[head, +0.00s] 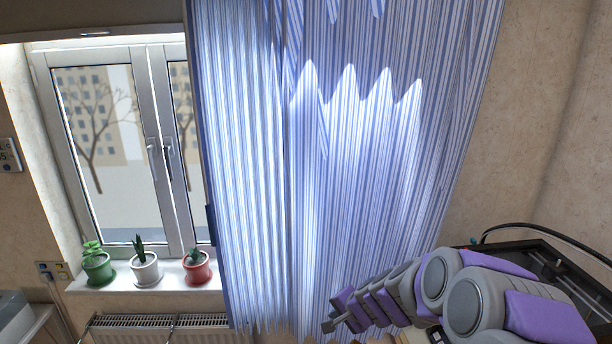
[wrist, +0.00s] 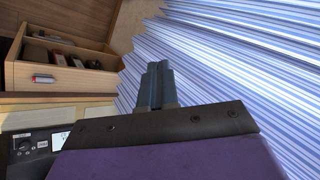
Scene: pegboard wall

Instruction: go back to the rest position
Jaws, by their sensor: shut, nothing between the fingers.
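My gripper (wrist: 156,84) is in the middle of the wrist view, its two fingers together with nothing between them. In the head view my folded grey and purple arm reaches in from the lower right, and the gripper (head: 329,326) points left, low in front of the striped curtain (head: 340,180). The blue and white curtain also fills the right of the wrist view (wrist: 230,60). I cannot tell whether the gripper touches it.
A window (head: 110,140) is at the left, with green, white and red plant pots on its sill (head: 120,279). A radiator (head: 170,325) is below. The wrist view shows an open wooden drawer (wrist: 95,83) holding items, and a panel with a dial (wrist: 25,145).

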